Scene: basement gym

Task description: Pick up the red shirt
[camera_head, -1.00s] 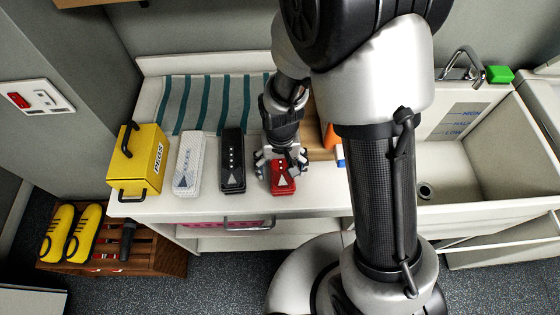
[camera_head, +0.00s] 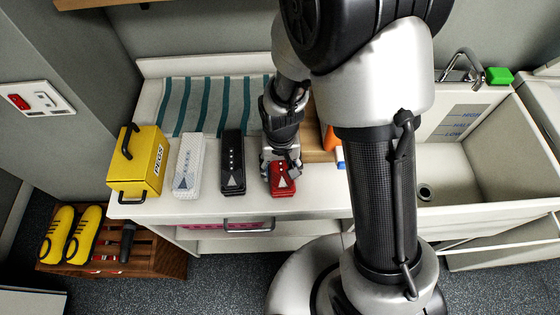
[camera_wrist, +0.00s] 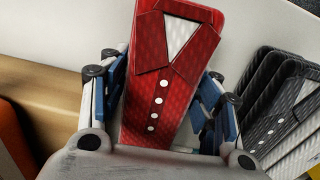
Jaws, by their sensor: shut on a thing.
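The red shirt (camera_head: 283,184) is a folded, block-like shirt with a collar and white buttons, on the white counter (camera_head: 215,205). It fills the middle of the wrist view (camera_wrist: 165,85), between the blue-padded fingers. My gripper (camera_head: 281,168) is over it from above, shut on its sides. The gripper hides the shirt's rear part in the head view. I cannot tell any gap between shirt and counter. A black shirt (camera_head: 232,162) lies just left of it, and a white shirt (camera_head: 188,165) lies further left.
A yellow box marked PEGS (camera_head: 137,165) stands at the counter's left end. A striped cloth (camera_head: 205,103) lies behind the shirts. An orange item (camera_head: 328,138) and a wooden board (camera_head: 318,155) are right of the gripper. A sink (camera_head: 470,185) is at right.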

